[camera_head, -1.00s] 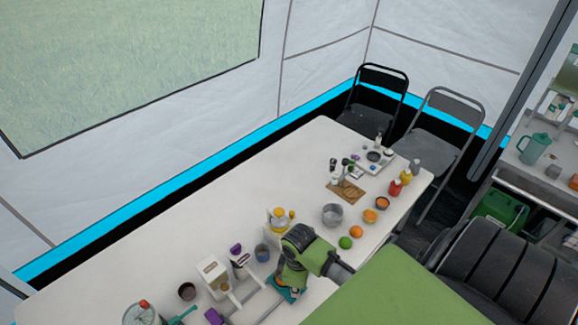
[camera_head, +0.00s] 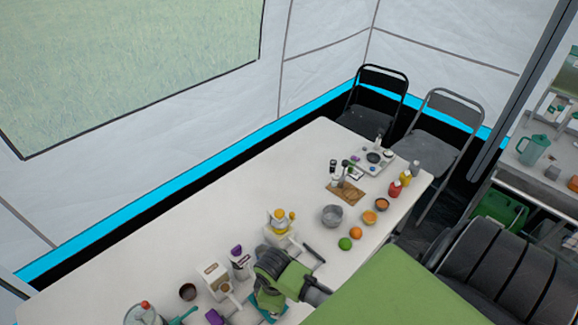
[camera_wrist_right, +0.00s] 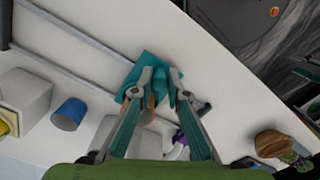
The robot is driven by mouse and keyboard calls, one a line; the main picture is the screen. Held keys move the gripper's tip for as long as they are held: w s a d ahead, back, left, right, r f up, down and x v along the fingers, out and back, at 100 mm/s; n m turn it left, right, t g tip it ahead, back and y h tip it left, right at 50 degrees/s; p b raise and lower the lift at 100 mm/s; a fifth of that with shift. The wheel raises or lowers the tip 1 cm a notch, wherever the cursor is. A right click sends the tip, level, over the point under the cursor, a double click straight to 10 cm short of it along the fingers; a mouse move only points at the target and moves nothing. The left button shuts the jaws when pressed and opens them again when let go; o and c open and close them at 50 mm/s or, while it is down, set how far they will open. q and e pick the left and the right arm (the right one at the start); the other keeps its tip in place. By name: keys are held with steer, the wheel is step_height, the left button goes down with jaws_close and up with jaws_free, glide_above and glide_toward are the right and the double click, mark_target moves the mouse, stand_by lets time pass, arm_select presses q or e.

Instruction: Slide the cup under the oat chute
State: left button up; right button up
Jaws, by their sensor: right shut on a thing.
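My right gripper (camera_head: 265,297) is over the near part of the table, shut on a small teal piece (camera_head: 269,310) at the grey rails. In the wrist view the fingertips (camera_wrist_right: 160,88) close on this teal piece (camera_wrist_right: 143,67), with a thin brown part between them. I cannot tell whether it carries a cup. A blue cup (camera_wrist_right: 68,113) stands upright on the table, apart from the fingers; my arm hides it in the head view. A white dispenser with a brown label (camera_head: 215,280), possibly the oat chute, stands left of my gripper.
Grey rails (camera_wrist_right: 75,35) lie along the white table (camera_head: 190,220). A yellow-topped dispenser (camera_head: 281,222) stands behind my gripper, a purple-topped one (camera_head: 239,262) left of it. A lime (camera_head: 345,244), an orange (camera_head: 356,233) and a grey bowl (camera_head: 332,215) stand to the right.

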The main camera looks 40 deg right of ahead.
steer(key=shift+s+a, duration=0.2)
steer(key=shift+a, duration=1.75)
steer(key=shift+s+a, duration=0.15)
steer(key=shift+a, duration=1.75)
steer(key=o, duration=0.9)
steer(key=shift+c, duration=0.2)
step_height(320, 180, up, 7)
